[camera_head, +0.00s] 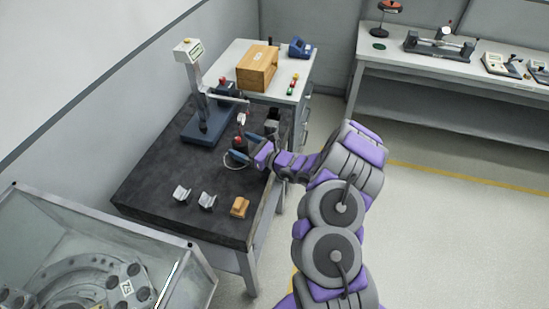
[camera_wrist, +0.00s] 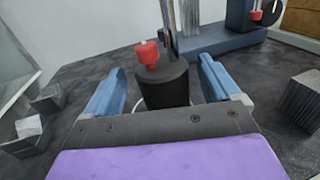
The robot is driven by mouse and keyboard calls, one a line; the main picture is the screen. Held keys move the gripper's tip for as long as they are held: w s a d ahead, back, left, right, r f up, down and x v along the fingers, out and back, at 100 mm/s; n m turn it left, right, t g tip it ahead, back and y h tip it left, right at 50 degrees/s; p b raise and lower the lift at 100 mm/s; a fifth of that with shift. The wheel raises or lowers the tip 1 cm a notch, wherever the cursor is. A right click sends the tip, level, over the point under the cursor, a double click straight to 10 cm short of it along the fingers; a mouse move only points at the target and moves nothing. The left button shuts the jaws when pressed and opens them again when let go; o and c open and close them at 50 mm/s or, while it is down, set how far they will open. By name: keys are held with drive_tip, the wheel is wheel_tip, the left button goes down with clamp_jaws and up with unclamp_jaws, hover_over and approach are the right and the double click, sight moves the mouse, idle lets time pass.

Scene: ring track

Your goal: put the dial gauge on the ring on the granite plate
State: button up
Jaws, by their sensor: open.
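The dial gauge (camera_wrist: 163,88) shows in the wrist view as a dark cylindrical base with a red knob and a metal post rising out of frame. It stands upright between the blue fingers of my open gripper (camera_wrist: 162,66), with gaps visible on both sides. A thin pale ring (camera_wrist: 139,106) shows around its foot on the dark granite plate (camera_wrist: 75,78). In the head view, my gripper (camera_head: 240,154) is low over the plate (camera_head: 150,185), and the ring (camera_head: 228,165) shows partly beside it. The fingers hide part of the base, so exact centring on the ring cannot be told.
A blue-based stand (camera_head: 205,122) with a column is behind the gripper. A wooden box (camera_head: 257,68) is on the table behind. The plate's left part is clear.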

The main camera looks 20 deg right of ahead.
drive_tip(key=p+v, duration=0.3)
drive_tip(key=v, duration=1.1)
drive_tip(key=s+a+r+n+g+y, duration=0.3)
drive_tip(key=a+r+n+g, duration=0.15)
drive_tip(key=a+r, duration=0.3)
drive_tip(key=s+a+r+n+g+y, duration=0.2)
drive_tip(key=a+r+n+g+y, duration=0.15)
drive_tip(key=a+r+n, duration=0.35)
drive_tip(key=s+a+r+n+g+h, duration=0.3)
drive_tip(key=s+a+r+n+g, duration=0.35)
drive_tip(key=s+a+g, duration=0.35)
drive_tip(key=s+d+n+h, duration=0.3)
drive_tip(key=s+n+h, duration=0.4)
drive_tip(key=s, duration=0.7)
drive_tip(key=s+d+n+t+h, duration=0.2)
drive_tip(key=s+d+n+h, duration=0.1)
drive_tip(key=s+d+h, duration=0.5)
drive_tip(key=shift+s+d+r, duration=0.5)
drive_tip(key=shift+s+d, duration=0.55)
drive_tip(key=shift+d, duration=1.05)
